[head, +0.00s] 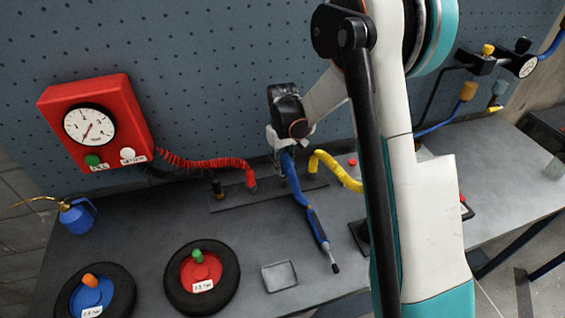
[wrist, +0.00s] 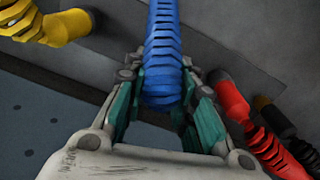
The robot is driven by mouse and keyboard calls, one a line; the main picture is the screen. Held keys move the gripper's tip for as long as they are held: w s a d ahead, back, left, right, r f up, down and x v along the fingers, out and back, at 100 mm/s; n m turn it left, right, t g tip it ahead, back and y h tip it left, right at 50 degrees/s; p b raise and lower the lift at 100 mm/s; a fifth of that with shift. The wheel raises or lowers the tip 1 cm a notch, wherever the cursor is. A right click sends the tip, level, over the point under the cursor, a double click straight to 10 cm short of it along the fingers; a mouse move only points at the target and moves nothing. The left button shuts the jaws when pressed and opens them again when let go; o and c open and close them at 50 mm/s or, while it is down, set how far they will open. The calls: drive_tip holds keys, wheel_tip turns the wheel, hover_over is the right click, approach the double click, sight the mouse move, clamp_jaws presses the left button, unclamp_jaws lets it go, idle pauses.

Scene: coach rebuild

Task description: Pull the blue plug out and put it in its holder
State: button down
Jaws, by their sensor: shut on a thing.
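The blue plug (wrist: 162,97), thick and ribbed with its cable, sits between the two teal-padded fingers of my gripper (wrist: 163,112) in the wrist view. My gripper (head: 284,145) is shut on it above the bench's socket strip (head: 230,198). In the head view the blue ribbed cable (head: 294,180) hangs from the gripper toward the bench front. The plug's lower end is hidden, so I cannot tell whether it is still in its socket. I cannot make out its holder for certain.
Red plug (head: 251,180), black plug (head: 217,188) and yellow plug (head: 313,163) stand close by. Further forward are a square tray (head: 280,277) and two black-rimmed discs (head: 173,283). A red gauge box (head: 120,97) hangs on the wall.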

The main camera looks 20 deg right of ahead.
drive_tip(key=shift+f+b, duration=0.85)
drive_tip(key=shift+f, duration=0.2)
drive_tip(key=c, duration=1.2)
unclamp_jaws()
drive_tip(key=shift+c, duration=0.2)
